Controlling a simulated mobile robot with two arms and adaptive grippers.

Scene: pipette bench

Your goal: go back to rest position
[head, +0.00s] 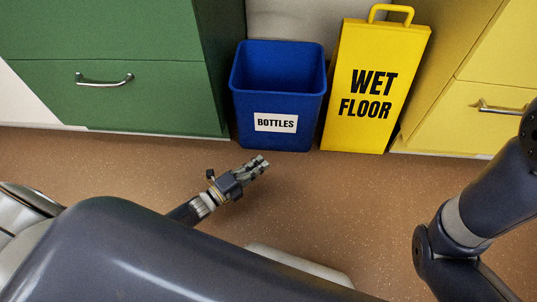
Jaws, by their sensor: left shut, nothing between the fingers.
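My left gripper (258,167) is shut and empty. It is over the brown floor, a little in front of the blue bin and apart from it in the picture. Its arm comes in from the lower left, partly hidden behind my own body. My right arm (460,225) shows at the right edge, but its gripper is out of the picture.
A blue bin (277,98) labelled "BOTTLES" stands against the back. A yellow "WET FLOOR" sign (368,70) stands to its right. Green drawers (120,105) are at the left, yellow drawers (465,125) at the right. The speckled floor (335,205) between is clear.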

